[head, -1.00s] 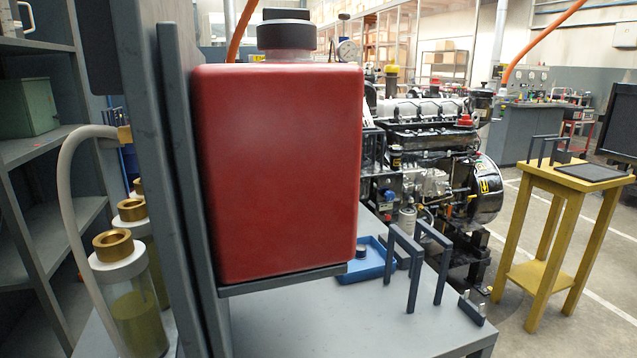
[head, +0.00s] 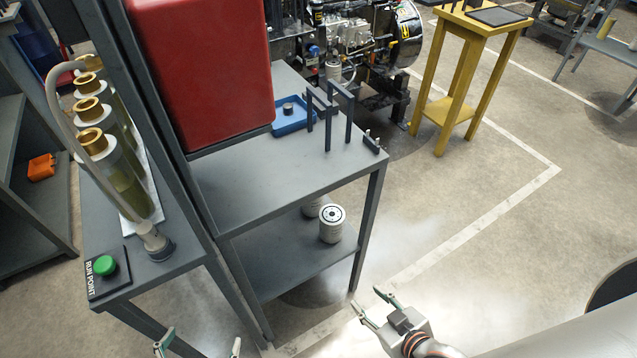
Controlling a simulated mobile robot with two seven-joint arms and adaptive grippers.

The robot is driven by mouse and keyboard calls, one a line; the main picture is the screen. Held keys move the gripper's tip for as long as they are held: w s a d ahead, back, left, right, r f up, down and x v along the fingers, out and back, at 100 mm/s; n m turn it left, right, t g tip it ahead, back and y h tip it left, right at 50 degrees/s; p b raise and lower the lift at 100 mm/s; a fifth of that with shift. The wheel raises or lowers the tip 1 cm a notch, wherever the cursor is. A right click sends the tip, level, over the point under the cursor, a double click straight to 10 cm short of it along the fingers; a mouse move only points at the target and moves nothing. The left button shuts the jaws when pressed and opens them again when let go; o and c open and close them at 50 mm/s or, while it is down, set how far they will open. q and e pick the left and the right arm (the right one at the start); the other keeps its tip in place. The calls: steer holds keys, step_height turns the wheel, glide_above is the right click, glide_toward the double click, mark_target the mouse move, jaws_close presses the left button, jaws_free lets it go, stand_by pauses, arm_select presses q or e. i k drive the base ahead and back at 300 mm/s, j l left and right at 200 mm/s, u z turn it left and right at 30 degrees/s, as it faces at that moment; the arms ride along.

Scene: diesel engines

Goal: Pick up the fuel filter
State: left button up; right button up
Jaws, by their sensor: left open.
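A white cylindrical filter (head: 331,228) with a dark ring on its top stands upright on the lower shelf (head: 290,272) of the grey bench. Another white canister (head: 333,70) is on the engine. My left gripper (head: 200,347) is at the bottom edge; only its two fingertips show, spread apart, in front of and left of the shelf. My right gripper (head: 371,303) is low and right of the bench, its fingers apart and empty.
The bench top (head: 240,190) overhangs the shelf. A red tank (head: 205,75), a blue tray (head: 290,122) and dark uprights (head: 330,120) are above. Right of the bench, the floor is open toward a yellow stand (head: 455,75).

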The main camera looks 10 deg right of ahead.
mark_target(332, 217)
steer(key=i+l, duration=0.1)
steer(key=l, duration=0.45)
steer(key=i+l, duration=0.15)
steer(key=l, duration=0.4)
steer(key=i+l+u, duration=0.1)
steer(key=l, duration=0.45)
steer(key=i+l, duration=0.1)
steer(key=l, duration=0.45)
steer(key=i+l, duration=0.15)
steer(key=l, duration=0.4)
